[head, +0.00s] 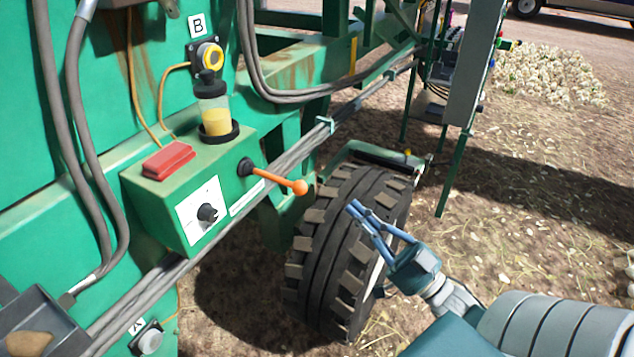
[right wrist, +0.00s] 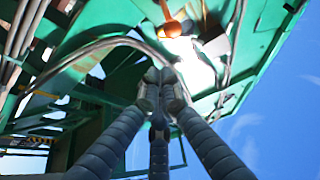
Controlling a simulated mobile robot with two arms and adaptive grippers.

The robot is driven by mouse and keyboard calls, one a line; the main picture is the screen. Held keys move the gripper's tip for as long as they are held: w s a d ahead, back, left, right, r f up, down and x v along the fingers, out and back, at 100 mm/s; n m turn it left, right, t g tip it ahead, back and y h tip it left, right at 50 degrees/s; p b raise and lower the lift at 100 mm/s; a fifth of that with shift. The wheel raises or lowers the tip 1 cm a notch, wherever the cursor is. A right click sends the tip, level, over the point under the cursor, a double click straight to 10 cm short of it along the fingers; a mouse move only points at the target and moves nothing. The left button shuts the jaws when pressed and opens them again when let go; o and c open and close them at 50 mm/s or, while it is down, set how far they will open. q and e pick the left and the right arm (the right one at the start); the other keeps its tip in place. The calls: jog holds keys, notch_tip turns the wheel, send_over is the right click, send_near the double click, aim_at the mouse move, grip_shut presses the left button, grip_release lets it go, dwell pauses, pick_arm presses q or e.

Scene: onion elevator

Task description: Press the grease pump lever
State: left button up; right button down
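The grease pump lever (head: 280,181) has an orange handle with a round knob and sticks out to the right from a green box (head: 185,205). Its orange end also shows at the top of the right wrist view (right wrist: 172,27). My right gripper (head: 356,207) is to the right of the lever and lower in the head view, in front of the tire, apart from the knob. In the right wrist view its fingers (right wrist: 161,77) come together at the tips with nothing between them. My left gripper is not in view.
A reservoir with yellow grease (head: 215,122) and a red block (head: 168,160) sit on the box. A black knob (head: 207,213) is on its front. Grey hoses (head: 285,160) run past the lever's base. A large tire (head: 345,250) stands below. Open soil (head: 530,230) lies right.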

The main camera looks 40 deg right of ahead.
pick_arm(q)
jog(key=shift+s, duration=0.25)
pick_arm(e)
jog(key=r+y, duration=0.1)
jog(key=a+r+n, duration=0.1)
jog(key=r, duration=0.1)
jog(key=s+a+r+y, duration=0.1)
jog(key=shift+r+y, duration=0.3)
jog(key=shift+r, duration=0.1)
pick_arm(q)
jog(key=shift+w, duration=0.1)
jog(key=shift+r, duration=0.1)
pick_arm(e)
jog(key=shift+r, duration=0.1)
jog(key=r+p+x, duration=0.1)
jog(key=p+x, duration=0.4)
jog(key=x, duration=0.6)
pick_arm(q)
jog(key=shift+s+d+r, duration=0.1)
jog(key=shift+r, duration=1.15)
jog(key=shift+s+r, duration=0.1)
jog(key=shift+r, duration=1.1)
pick_arm(e)
jog(key=shift+s+a+f, duration=0.15)
jog(key=shift+f, duration=1.2)
jog(key=shift+s+a+f, duration=0.1)
jog(key=shift+s+f, duration=0.05)
jog(key=shift+f, duration=1.2)
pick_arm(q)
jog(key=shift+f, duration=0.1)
